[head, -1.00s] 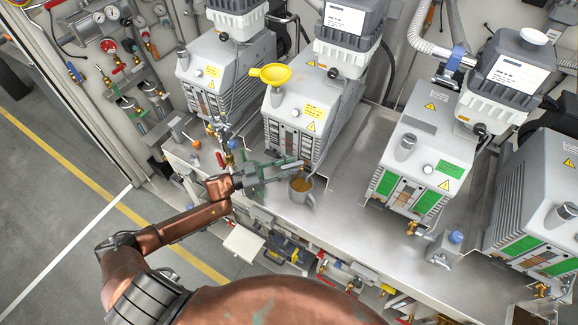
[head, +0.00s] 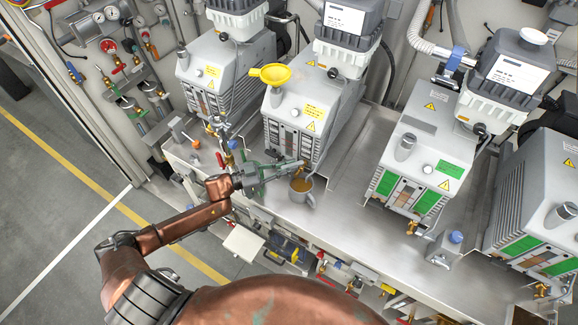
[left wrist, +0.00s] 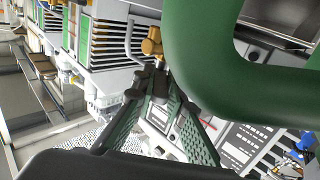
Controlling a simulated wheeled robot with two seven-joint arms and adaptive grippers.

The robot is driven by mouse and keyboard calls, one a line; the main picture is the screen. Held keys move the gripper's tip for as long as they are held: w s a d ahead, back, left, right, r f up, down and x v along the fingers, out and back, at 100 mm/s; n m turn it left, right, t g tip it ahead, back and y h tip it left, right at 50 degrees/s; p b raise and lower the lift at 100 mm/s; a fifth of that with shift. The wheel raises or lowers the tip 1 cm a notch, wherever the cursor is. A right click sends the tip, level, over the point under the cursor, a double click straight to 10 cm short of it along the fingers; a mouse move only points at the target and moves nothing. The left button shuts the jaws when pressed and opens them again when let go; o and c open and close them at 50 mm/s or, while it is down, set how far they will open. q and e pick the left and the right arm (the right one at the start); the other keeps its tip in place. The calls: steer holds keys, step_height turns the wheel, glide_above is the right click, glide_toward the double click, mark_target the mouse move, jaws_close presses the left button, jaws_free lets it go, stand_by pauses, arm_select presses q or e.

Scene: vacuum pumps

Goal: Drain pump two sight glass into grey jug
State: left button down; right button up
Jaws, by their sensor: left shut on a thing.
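Pump two appears to be the grey pump (head: 325,98) with the yellow funnel (head: 270,75), second from left. The grey jug (head: 301,191) stands upright on the bench in front of it, with amber-brown liquid inside. My left gripper (head: 300,166) is just above and behind the jug's rim, at the pump's front. In the left wrist view, its fingers (left wrist: 160,92) converge on a brass drain valve (left wrist: 152,43), with the gripped part mostly hidden between the tips. I cannot make out the sight glass level or any flow. My right gripper is not in view.
Another grey pump (head: 222,75) stands left of pump two. A pump with green panels (head: 420,165) stands to the right, past a clear stretch of steel bench (head: 340,205). Small valves (head: 225,150) stand left of the gripper. Pipes and fittings lie below the front edge.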

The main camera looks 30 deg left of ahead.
arm_select(q)
steer(key=shift+w+a+f+m+g+h+b, duration=0.1)
steer(key=shift+w+f+m+g+h+b, duration=0.1)
steer(key=shift+m+g+h+b, duration=0.25)
steer(key=shift+a+r+m+g+h+b, duration=0.1)
steer(key=shift+m+g+h+b, duration=0.2)
steer(key=shift+g, duration=0.15)
steer(key=shift+r, duration=0.1)
steer(key=c, duration=1.9)
jaws_free()
steer(key=shift+c, duration=0.2)
steer(key=v, duration=1.2)
